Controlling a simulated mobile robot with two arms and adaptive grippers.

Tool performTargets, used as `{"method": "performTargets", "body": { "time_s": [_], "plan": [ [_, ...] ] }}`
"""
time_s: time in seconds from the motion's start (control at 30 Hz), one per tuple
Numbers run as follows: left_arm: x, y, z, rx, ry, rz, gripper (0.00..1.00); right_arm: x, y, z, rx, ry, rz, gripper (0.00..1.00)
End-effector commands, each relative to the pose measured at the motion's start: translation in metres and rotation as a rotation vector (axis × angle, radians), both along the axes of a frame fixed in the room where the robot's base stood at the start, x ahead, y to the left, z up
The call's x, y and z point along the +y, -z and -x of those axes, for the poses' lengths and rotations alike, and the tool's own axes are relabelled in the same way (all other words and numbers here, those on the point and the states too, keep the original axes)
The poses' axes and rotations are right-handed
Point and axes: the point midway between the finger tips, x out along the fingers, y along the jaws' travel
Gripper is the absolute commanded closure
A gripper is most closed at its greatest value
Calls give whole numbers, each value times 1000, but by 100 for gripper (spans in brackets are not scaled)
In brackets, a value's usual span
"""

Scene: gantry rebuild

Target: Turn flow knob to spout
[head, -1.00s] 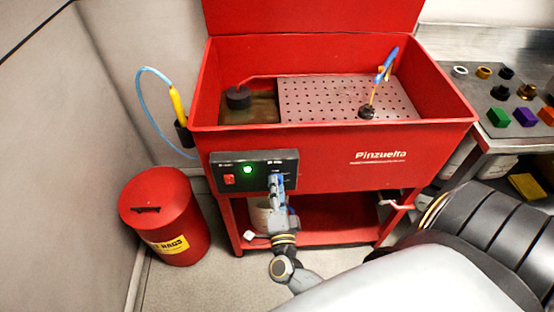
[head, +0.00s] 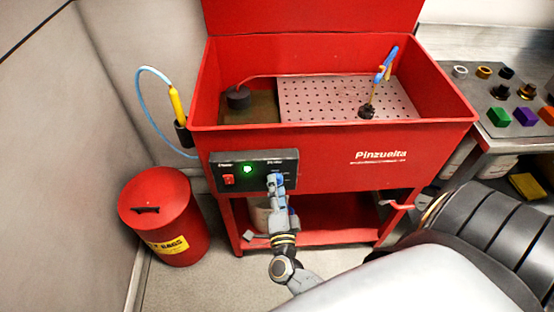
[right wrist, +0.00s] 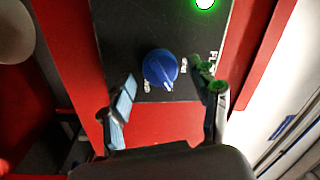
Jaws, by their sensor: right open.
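The blue flow knob (right wrist: 160,68) sits on the black control panel (right wrist: 120,30) in the right wrist view, with a white pointer mark on its lower part and small white labels beside it. In the head view the control panel (head: 212,178) is on the front of the red parts washer; the knob is hidden there by my gripper. My right gripper (head: 276,182) is in front of the panel's right part. In the right wrist view its fingers (right wrist: 168,100) are open, one on each side below the knob, apart from it. The spout (head: 372,95) stands in the basin. My left gripper is not in view.
A green light (head: 247,169) glows on the panel near a red switch (head: 228,180). A red rag bin (head: 165,215) stands at left. A drain lever (head: 400,206) sticks out at the washer's lower right. A metal bench (head: 485,125) with coloured parts is at right.

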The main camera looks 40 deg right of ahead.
Motion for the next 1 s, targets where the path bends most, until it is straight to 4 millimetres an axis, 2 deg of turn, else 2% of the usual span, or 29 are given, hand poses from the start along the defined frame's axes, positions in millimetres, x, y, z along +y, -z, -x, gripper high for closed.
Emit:
{"method": "performTargets", "body": {
  "time_s": [0.17, 0.5, 0.63, 0.8, 1.0],
  "plan": [
    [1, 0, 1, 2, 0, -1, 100, 6, 1, 10, 2, -1, -1, 38],
    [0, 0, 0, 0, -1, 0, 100, 39, 7, 71, 4, 0, -1, 38],
    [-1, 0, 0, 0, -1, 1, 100, 50, 8, 90, 3, 1, -1, 38],
    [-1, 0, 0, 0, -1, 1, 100, 57, 9, 103, 1, 1, -2, 38],
    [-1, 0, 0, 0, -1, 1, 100, 59, 8, 105, 0, 0, -1, 38]
  ]
}}
